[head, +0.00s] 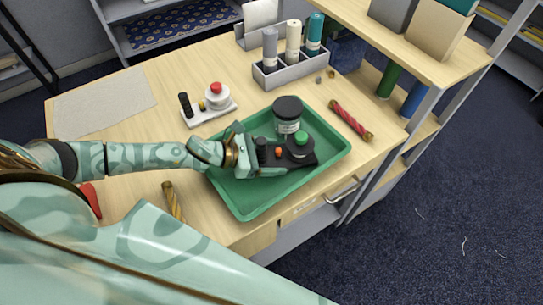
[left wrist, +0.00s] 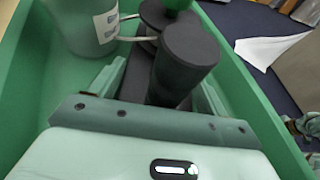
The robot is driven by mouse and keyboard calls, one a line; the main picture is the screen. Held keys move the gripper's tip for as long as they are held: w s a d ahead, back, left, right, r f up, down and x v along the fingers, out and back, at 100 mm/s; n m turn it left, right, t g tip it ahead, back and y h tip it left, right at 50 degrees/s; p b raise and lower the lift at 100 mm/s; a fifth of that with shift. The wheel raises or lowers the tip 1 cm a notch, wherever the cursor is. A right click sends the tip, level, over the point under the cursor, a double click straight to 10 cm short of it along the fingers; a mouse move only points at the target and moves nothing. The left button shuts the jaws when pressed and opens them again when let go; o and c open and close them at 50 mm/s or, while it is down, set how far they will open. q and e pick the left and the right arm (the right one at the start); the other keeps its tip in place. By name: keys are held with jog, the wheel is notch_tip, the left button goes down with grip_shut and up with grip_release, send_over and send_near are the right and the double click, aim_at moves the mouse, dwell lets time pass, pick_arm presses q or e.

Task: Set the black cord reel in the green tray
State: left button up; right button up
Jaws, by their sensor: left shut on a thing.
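The black cord reel (head: 300,157) has a dark base, a black post, a small orange part and a green-topped spool. It is inside the outline of the green tray (head: 245,208), towards its middle. Whether its base touches the tray floor I cannot tell. My left gripper (head: 262,158) is shut on the reel at its post end. In the left wrist view, the black post (left wrist: 186,58) of the reel stands large between the fingers, and the green tray (left wrist: 30,85) surrounds it.
A black-lidded jar (head: 288,116) stands in the tray just behind the reel. A white reel with a red knob (head: 216,97) stands behind the tray. A red roll (head: 350,120) lies to its right, a yellow one (head: 172,201) to its left. A grey bottle rack (head: 290,73) stands behind.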

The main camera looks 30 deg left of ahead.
pick_arm(q)
jog(key=shift+f, duration=0.15)
jog(key=o, duration=1.1)
jog(key=shift+o, duration=0.2)
jog(key=p+v, duration=0.1)
jog(key=v, duration=1.1)
jog(key=shift+s, duration=0.1)
